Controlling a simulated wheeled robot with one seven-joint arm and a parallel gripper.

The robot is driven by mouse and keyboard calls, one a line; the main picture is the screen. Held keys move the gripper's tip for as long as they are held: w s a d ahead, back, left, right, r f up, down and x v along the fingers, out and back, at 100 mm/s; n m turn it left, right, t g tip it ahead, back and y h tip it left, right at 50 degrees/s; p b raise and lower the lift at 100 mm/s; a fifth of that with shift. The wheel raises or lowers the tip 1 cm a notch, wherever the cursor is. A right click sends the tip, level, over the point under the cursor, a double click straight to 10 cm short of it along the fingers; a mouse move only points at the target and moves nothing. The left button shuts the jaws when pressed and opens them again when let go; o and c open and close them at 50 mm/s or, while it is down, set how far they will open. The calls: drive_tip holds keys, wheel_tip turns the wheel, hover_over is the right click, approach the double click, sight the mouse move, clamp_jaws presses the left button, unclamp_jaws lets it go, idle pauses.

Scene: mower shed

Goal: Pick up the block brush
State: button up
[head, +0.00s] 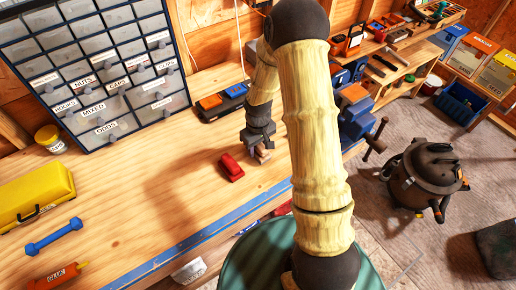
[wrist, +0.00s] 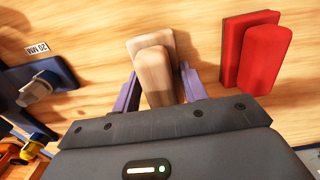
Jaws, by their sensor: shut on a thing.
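A tan wooden block brush (wrist: 153,70) with a raised grip is between the two purple fingers of my gripper (wrist: 160,88) in the wrist view. The fingers are shut on its sides. In the head view, my gripper (head: 261,146) is low over the workbench, and the brush (head: 263,156) shows just below it. Whether the brush touches the bench top is hard to tell. Its underside is hidden.
A red block-shaped thing (head: 231,167) lies just left of my gripper on the workbench (head: 150,190). A black case with orange and blue parts (head: 222,101) is behind. A blue vise (head: 357,118) stands to the right.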

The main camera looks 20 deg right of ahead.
wheel_tip(320, 180, up, 9)
drive_tip(key=shift+r+b, duration=0.15)
drive_tip(key=shift+b, duration=0.75)
drive_tip(key=shift+o, duration=0.8)
